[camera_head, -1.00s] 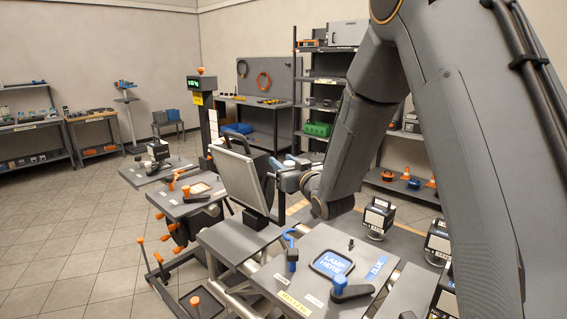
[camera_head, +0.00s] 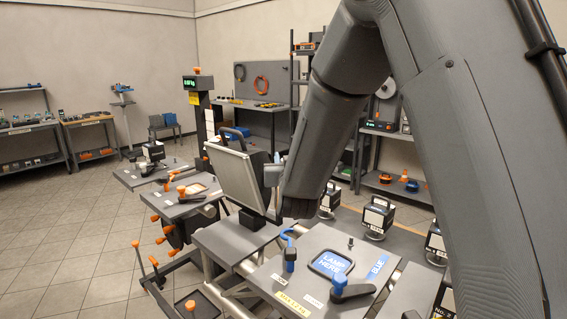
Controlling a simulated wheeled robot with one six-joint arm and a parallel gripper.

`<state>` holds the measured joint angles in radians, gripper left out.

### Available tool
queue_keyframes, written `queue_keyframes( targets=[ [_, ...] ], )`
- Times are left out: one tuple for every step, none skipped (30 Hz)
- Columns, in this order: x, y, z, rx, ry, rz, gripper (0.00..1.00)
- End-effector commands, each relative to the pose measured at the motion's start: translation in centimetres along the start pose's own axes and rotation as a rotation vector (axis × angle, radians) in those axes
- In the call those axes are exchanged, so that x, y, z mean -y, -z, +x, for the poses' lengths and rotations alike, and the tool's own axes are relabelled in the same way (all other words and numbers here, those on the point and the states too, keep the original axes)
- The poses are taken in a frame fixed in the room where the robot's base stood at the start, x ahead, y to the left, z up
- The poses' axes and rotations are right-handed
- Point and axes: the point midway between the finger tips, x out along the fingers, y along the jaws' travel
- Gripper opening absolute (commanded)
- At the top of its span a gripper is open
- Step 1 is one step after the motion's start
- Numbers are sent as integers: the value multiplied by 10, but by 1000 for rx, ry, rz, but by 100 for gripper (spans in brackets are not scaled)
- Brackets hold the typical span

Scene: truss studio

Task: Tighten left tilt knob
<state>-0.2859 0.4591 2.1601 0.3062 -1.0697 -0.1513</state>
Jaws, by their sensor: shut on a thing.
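A grey lamp head (camera_head: 236,178) stands tilted on a dark block on the grey bench, with a dark curved bar over its top. My arm comes down from the upper right, and its lower end stops just right of the lamp head. My gripper is not visible; the arm and lamp head hide that area. A light grey part and a small blue part show between the lamp head and my arm, too small to identify. I cannot make out the left tilt knob.
A grey plate with a blue "LAMP HERE" pad (camera_head: 331,264) lies in front, with a blue lever (camera_head: 290,256) and a black-armed blue knob (camera_head: 350,289). Boxy black-and-white units (camera_head: 378,215) stand at right. Orange-knobbed stands (camera_head: 145,262) are at left, with open floor beyond.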

Motion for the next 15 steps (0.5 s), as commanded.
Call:
queue_keyframes(
  targets=[
    [1,2,0,-4,-10,1,7],
    [1,2,0,-4,-17,1,7],
    [1,2,0,-3,-23,0,7],
    [0,2,0,-3,-26,1,7],
    [0,2,0,-3,-29,1,7],
    [0,2,0,-2,-31,1,7],
    [0,2,0,-2,-31,1,7],
    [0,2,0,-2,-31,1,7],
    [0,2,0,-2,-31,1,7],
    [0,2,0,-2,-30,1,7],
    [0,2,0,-2,-30,1,7],
    [0,2,0,-2,-30,1,7],
    [0,2,0,-2,-30,1,7],
    [0,2,0,-2,-30,1,33],
    [0,2,0,-2,-30,1,39]
  ],
)
